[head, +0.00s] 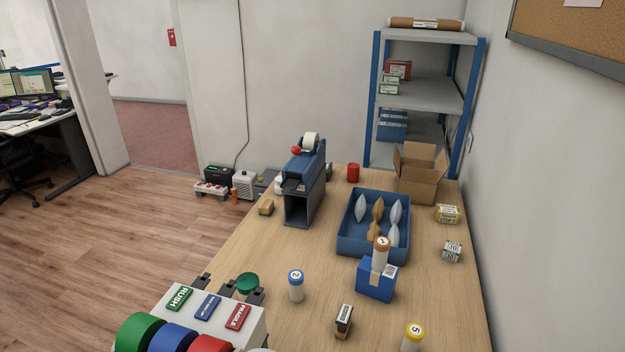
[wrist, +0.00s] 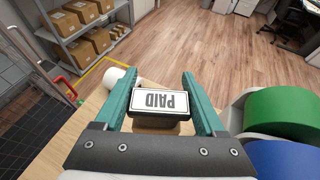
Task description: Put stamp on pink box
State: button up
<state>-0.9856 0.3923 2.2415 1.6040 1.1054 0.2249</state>
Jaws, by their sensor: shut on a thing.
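In the wrist view, the teal fingers of my gripper (wrist: 160,95) are shut on a stamp (wrist: 160,103), a dark block with a white plate that reads PAID upside down. It sits between the two fingertips, and wood-coloured table top shows below. My gripper and this stamp do not show in the head view. I see no pink box in either view. A blue box (head: 374,284) on the table bears a white tube with an orange lid numbered 1 (head: 380,255). A small dark block with a white label (head: 345,318) stands near the front.
A white stand (head: 247,318) with RUSH and FRAGILE labels and coloured rolls is at front left; its green roll (wrist: 283,115) is right of my gripper. White tubes (head: 296,289), a blue tray (head: 345,244) and an open carton (head: 417,186) occupy the table.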

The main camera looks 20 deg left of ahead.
notch_tip(320, 180, down, 15)
jog(key=shift+f, duration=0.1)
jog(key=shift+f, duration=0.15)
jog(key=o, duration=1.3)
jog(key=v, duration=0.2)
jog(key=shift+w+d+r, duration=0.2)
jog(key=shift+r, duration=0.05)
jog(key=r, duration=0.7)
jog(key=shift+d+r, duration=0.1)
jog(key=shift+d, duration=0.15)
